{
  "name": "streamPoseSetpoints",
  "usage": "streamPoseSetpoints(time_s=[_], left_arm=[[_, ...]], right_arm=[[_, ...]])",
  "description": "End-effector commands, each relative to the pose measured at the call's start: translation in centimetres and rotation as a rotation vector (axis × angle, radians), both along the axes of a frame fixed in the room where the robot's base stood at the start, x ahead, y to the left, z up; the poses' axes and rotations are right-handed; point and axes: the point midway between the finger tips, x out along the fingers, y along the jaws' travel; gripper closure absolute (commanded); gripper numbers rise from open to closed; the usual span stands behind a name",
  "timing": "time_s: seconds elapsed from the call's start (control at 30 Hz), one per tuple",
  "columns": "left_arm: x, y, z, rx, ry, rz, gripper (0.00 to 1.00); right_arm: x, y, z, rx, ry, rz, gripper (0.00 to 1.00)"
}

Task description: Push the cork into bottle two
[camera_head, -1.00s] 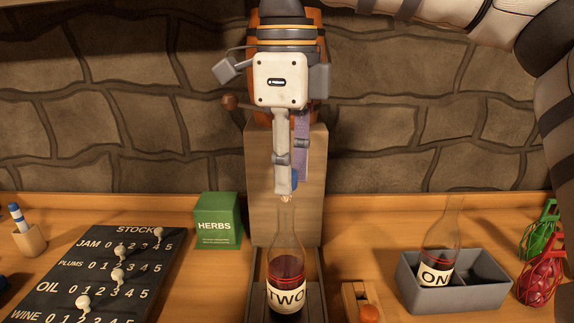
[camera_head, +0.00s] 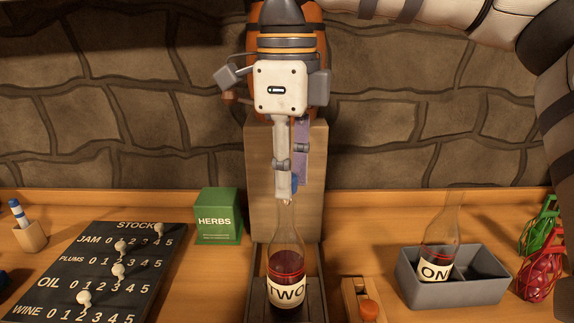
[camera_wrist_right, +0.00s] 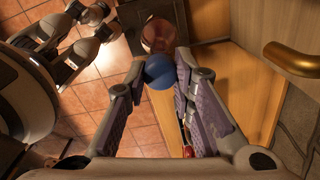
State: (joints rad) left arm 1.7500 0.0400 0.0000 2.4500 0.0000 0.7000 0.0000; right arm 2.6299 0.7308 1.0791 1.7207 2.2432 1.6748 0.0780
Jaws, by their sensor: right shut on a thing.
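Bottle two (camera_head: 288,265), clear glass with dark red contents and a TWO label, stands upright in a dark holder in front of a wooden block. My right gripper (camera_head: 285,194) is directly above its mouth, pointing down. It is shut on the cork, whose rounded blue top (camera_head: 294,183) shows beside the fingers. In the right wrist view the blue top (camera_wrist_right: 158,71) sits between the fingertips (camera_wrist_right: 160,75), with the bottle (camera_wrist_right: 160,36) beyond it. The cork's lower end is at the bottle mouth; how far it sits inside is hidden. My left gripper is not in view.
Bottle one (camera_head: 440,245) leans in a grey divided bin (camera_head: 455,292) at the right. A wooden holder with an orange knob (camera_head: 369,309) lies between. A green HERBS box (camera_head: 217,216) and a stock board (camera_head: 110,270) are at the left. A barrel (camera_head: 315,75) is behind my gripper.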

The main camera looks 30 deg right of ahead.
Motion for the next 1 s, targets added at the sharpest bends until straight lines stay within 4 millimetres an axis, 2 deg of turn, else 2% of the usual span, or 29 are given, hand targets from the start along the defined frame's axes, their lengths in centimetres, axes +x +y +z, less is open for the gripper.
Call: streamPoseSetpoints(time_s=[0.87, 0.9, 1.0], left_arm=[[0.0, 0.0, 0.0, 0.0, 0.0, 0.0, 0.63], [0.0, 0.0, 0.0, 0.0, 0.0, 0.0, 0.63], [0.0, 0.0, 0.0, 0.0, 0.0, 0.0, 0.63]], right_arm=[[0.0, 0.0, -1.7, 0.001, -0.001, -0.001, 0.88], [0.0, 0.0, -1.8, 0.001, -0.001, -0.001, 0.75], [0.0, 0.0, -1.8, 0.001, -0.001, -0.001, 0.53]])
